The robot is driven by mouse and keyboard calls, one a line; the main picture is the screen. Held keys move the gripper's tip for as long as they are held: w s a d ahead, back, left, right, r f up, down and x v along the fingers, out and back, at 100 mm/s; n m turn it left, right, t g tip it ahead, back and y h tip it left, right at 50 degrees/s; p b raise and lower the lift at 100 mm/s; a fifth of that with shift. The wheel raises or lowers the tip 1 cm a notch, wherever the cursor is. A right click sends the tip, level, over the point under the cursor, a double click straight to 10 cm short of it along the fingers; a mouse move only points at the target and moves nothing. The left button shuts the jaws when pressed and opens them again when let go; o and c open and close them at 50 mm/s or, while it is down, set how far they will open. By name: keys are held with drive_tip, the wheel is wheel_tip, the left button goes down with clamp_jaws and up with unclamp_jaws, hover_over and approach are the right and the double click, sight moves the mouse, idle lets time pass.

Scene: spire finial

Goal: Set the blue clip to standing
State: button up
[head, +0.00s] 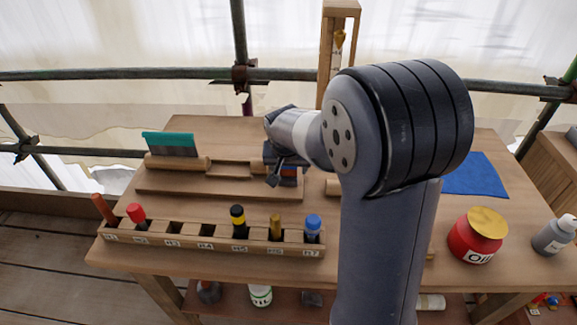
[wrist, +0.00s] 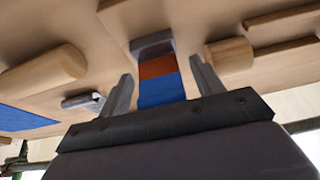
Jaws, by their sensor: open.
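A piece with blue and rust-orange bands and a grey end, which looks like the blue clip (wrist: 160,90), lies between my fingers in the wrist view. In the head view only a small blue and red part of it (head: 289,172) shows, by the wooden stand. My gripper (wrist: 165,78) is open, with one finger on either side of the piece and gaps visible at both sides. In the head view my gripper (head: 277,176) is over the middle of the bench and partly hides the piece. I cannot tell whether the clip stands or lies.
A wooden rack (head: 205,246) with several tools runs along the front left. A teal-edged scraper (head: 170,144) rests on a wooden holder. A red pot (head: 477,238) and a blue cloth (head: 474,176) are at the right. A small grey piece (wrist: 82,101) lies near one finger.

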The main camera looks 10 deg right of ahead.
drive_tip(key=v, duration=1)
drive_tip(key=shift+s+r, duration=0.15)
drive_tip(key=shift+r, duration=0.25)
drive_tip(key=shift+f, duration=0.1)
drive_tip(key=x, duration=1.1)
drive_tip(key=shift+r+p, duration=0.3)
drive_tip(key=shift+p, duration=0.3)
drive_tip(key=shift+g+p, duration=0.35)
drive_tip(key=shift+g, duration=0.05)
drive_tip(key=shift+f, duration=0.15)
drive_tip(key=shift+f+b, duration=0.15)
drive_tip(key=shift+b, duration=0.25)
